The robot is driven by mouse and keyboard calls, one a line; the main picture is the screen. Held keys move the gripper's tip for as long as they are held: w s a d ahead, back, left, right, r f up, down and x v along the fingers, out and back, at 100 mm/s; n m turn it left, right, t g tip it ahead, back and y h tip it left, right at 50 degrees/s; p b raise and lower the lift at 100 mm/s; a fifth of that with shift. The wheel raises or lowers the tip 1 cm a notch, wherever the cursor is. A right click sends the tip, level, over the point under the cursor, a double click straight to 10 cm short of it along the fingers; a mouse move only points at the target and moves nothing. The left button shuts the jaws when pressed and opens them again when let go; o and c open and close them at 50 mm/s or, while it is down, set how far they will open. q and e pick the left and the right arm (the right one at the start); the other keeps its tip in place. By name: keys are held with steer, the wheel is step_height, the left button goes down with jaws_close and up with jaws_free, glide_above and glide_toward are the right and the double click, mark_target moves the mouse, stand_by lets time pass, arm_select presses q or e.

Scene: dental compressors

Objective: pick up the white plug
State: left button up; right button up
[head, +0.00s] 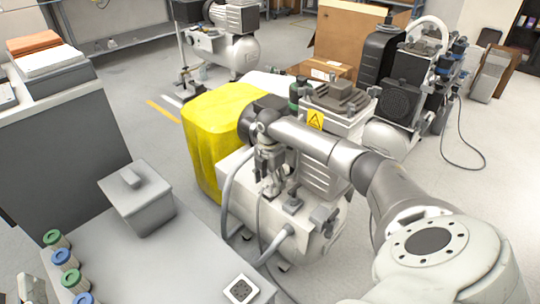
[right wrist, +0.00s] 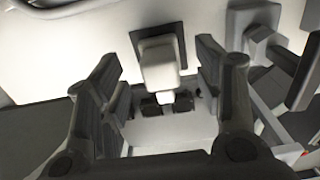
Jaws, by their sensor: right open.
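The white plug (right wrist: 160,68) is a pale block in front of a dark square plate on a white surface in the right wrist view. My right gripper (right wrist: 158,82) is open, with one dark finger on each side of the plug and visible gaps between. In the head view my right gripper (head: 271,188) points down beside the white compressor housing (head: 236,202). I cannot make out the plug in the head view; the gripper seems to cover it. My left gripper is not in view.
A yellow cover (head: 212,128) stands just left of the gripper. Grey hoses (head: 229,190) hang close to it. A grey bench (head: 165,262) at the front left bears a lidded box (head: 140,203) and several capped jars. Another compressor (head: 392,135) stands behind right. Open floor (head: 445,170) lies to the right.

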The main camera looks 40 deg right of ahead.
steer(key=shift+f+b, duration=0.5)
steer(key=shift+f, duration=0.9)
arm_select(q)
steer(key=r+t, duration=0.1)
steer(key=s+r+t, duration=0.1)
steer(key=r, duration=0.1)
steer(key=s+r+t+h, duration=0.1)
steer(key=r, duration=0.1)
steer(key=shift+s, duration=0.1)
arm_select(e)
steer(key=c, duration=1.1)
